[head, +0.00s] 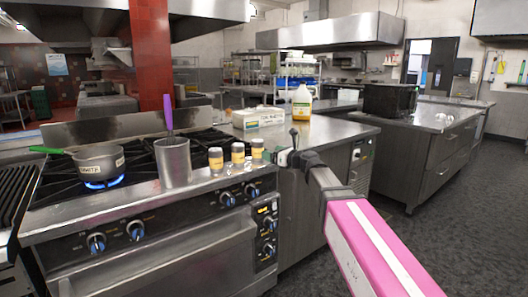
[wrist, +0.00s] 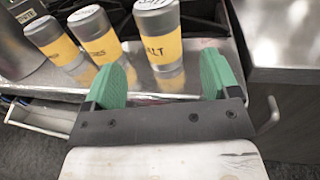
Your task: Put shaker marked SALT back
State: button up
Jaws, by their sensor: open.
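The shaker marked SALT (head: 257,149) stands upright on the steel front ledge of the stove, rightmost in a row of three. It is grey with a yellow label, and in the wrist view the SALT shaker (wrist: 159,45) shows "ALT". My gripper (head: 286,157) is just right of it in the head view. In the wrist view my gripper (wrist: 163,66) has its green fingers apart, with the SALT shaker between them in the picture. I cannot tell whether the fingertips reach beside it. Nothing is held.
Two similar shakers (head: 238,155) (head: 215,160) stand close on the left. A steel pot (head: 173,162) with a purple-handled utensil is beyond them. A saucepan (head: 99,160) sits over a lit blue flame. A steel counter (head: 320,130) on the right carries a labelled box (head: 258,118) and a bottle (head: 302,103).

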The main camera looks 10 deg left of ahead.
jog(key=s+d+f+n+g+h, duration=0.2)
jog(key=s+d+f+n+h, duration=0.2)
jog(key=d+f+n, duration=0.5)
jog(key=s+d+f+n+g+h, duration=0.25)
jog(key=d+f, duration=0.45)
jog(key=f, duration=0.7)
jog(key=s+d+f+n+g+h, duration=0.2)
jog(key=s+d+f+n+h, duration=0.2)
jog(key=d, duration=0.6)
jog(key=s+d+f+n+g+h, duration=0.2)
jog(key=s+d+f+n+h, duration=0.3)
jog(key=s+d+f+n, duration=0.3)
jog(key=s+d+f, duration=0.2)
jog(key=d+f, duration=0.1)
jog(key=f, duration=0.1)
jog(key=shift+f, duration=0.35)
